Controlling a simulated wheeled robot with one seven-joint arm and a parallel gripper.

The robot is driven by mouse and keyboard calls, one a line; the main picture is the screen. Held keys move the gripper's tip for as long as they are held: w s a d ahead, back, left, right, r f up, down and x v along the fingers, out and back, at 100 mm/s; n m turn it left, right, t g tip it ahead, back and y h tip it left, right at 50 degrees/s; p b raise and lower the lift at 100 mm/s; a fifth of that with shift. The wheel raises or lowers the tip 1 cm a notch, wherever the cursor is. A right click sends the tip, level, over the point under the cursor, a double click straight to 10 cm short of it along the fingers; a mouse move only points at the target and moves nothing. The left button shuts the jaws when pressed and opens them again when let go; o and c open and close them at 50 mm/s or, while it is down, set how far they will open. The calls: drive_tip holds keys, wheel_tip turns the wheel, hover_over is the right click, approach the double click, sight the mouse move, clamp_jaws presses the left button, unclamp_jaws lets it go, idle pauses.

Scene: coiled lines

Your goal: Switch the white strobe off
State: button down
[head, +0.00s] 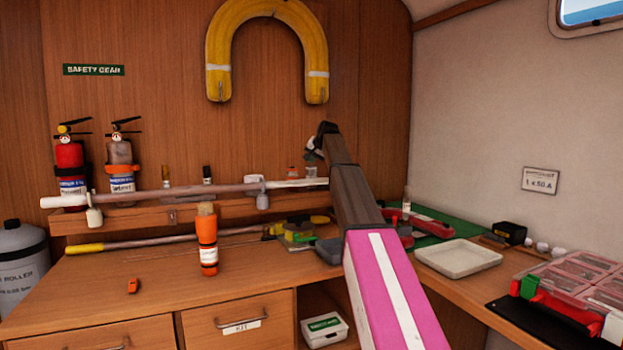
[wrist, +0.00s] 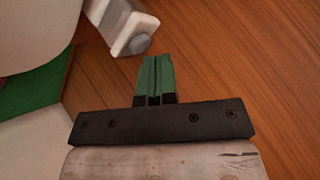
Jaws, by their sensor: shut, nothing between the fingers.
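In the wrist view, my gripper (wrist: 155,80) has its green fingertips together with nothing between them. Just beyond them, a white bracket-like part with a grey round knob (wrist: 138,43) juts out beside a large pale rounded body (wrist: 35,30). A gap shows between fingertips and knob. This may be the white strobe and its switch, but I cannot tell for sure. In the head view, the end of my arm is by the back wall above the shelf, and the fingertips cannot be made out. Small white fittings (head: 262,200) and (head: 94,216) hang by a long pole (head: 180,192).
An orange canister (head: 207,250) stands on the wooden counter. Two extinguishers (head: 70,165) and (head: 120,165) stand at the left on the shelf (head: 150,215). A pale tray (head: 455,258) and a clear case (head: 580,275) lie at the right. The counter's front left is mostly clear.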

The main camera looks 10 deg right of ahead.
drive_tip(key=shift+r, duration=0.35)
drive_tip(key=shift+r, duration=0.1)
drive_tip(key=shift+r, duration=2.85)
